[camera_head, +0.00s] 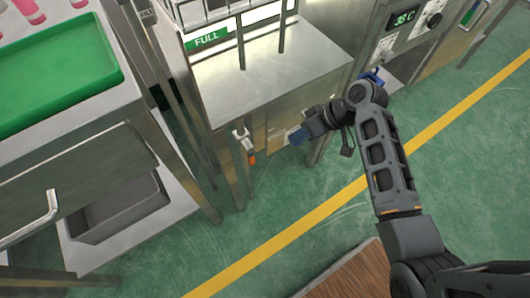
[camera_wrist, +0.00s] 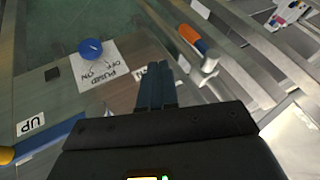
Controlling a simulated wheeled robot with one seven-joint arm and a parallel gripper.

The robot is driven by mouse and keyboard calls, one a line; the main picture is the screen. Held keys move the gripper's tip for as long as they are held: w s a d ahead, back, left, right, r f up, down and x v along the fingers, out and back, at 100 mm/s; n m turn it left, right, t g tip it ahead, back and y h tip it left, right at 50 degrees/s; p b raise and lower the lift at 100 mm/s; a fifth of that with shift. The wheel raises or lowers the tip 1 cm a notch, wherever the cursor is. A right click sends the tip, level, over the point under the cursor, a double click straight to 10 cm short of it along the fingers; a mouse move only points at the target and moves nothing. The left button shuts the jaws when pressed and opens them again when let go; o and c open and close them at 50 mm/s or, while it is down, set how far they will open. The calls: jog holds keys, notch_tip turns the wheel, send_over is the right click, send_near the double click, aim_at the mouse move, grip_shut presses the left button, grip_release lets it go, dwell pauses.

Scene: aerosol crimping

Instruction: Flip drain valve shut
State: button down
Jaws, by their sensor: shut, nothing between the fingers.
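The drain valve has a silver body (camera_head: 242,138) with an orange handle (camera_head: 251,158) hanging at its lower end, by the front corner of the steel cabinet. In the wrist view, the orange handle (camera_wrist: 194,39) extends up and left from the silver fitting (camera_wrist: 209,66). My gripper (camera_head: 298,136) is to the right of the valve in the head view, with a gap between them. In the wrist view, the fingers of my gripper (camera_wrist: 156,68) are together and empty, left of the valve and apart from it.
An UP label (camera_wrist: 31,123) is further left. A cart with a green tray (camera_head: 55,80) stands at the left. Steel legs (camera_head: 240,180) stand beside the valve; green floor lies in front.

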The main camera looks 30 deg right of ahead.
aim_at(249, 153)
jog(key=shift+f, duration=0.1)
jog(key=w+a+f+b, duration=0.2)
jog(key=w+a+f, duration=0.1)
jog(key=a+f, duration=0.4)
jog(key=shift+w+a+f, duration=0.35)
jog(key=shift+a+f, duration=0.05)
jog(key=shift+a, duration=0.5)
jog(key=shift+b, duration=0.3)
